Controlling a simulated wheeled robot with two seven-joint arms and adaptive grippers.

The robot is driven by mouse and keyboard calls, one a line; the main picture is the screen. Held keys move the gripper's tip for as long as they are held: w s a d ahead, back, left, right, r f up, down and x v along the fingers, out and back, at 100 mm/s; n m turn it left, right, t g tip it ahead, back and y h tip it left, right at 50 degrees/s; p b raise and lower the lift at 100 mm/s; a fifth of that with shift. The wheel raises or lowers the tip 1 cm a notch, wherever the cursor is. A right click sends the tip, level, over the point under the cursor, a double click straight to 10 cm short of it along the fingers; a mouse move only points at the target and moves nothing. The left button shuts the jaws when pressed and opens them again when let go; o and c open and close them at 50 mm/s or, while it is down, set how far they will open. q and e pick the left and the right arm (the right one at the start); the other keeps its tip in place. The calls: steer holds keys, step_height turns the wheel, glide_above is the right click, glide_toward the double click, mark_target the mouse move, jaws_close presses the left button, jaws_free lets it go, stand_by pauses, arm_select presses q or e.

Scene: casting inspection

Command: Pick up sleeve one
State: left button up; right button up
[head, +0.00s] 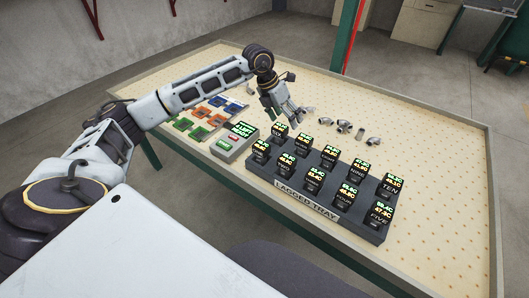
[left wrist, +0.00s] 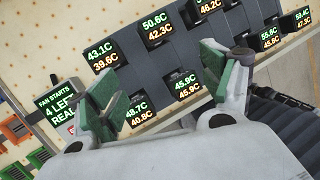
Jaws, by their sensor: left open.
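The lagged tray (head: 318,208) holds two rows of black sleeves with lit temperature readouts and name labels. The sleeve (head: 261,151) at the left end of the front row is probably sleeve one, but its label is too small to read. My left gripper (head: 295,116) is open and empty, just behind the tray's left end in the head view. In the left wrist view, its green-padded fingers (left wrist: 155,82) stand apart across part of the tray, hiding some sleeves. Sleeves reading 48.7C (left wrist: 138,109) and 45.9C (left wrist: 187,84) show between them. My right gripper is not in view.
A grey panel (head: 226,148) with a lit screen stands left of the tray. Beyond it lie orange, green and blue frames (head: 200,132). Several metal fittings (head: 345,125) lie behind the tray. The pegboard table (head: 440,165) is clear to the right.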

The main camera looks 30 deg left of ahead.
mark_target(261, 144)
arm_select(q)
steer(key=s+a+f+n+g+y, duration=0.1)
steer(key=s+a+n+g+y, duration=0.1)
steer(key=s+a, duration=0.3)
steer(key=shift+s+a+f+g+y, duration=0.15)
steer(key=shift+a+f+g+y, duration=0.25)
steer(key=shift+a+y, duration=0.55)
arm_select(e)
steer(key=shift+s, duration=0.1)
arm_select(q)
steer(key=shift+f, duration=0.1)
step_height(261, 144, down, 8)
steer(key=shift+p, duration=0.4)
steer(key=shift+f, duration=0.2)
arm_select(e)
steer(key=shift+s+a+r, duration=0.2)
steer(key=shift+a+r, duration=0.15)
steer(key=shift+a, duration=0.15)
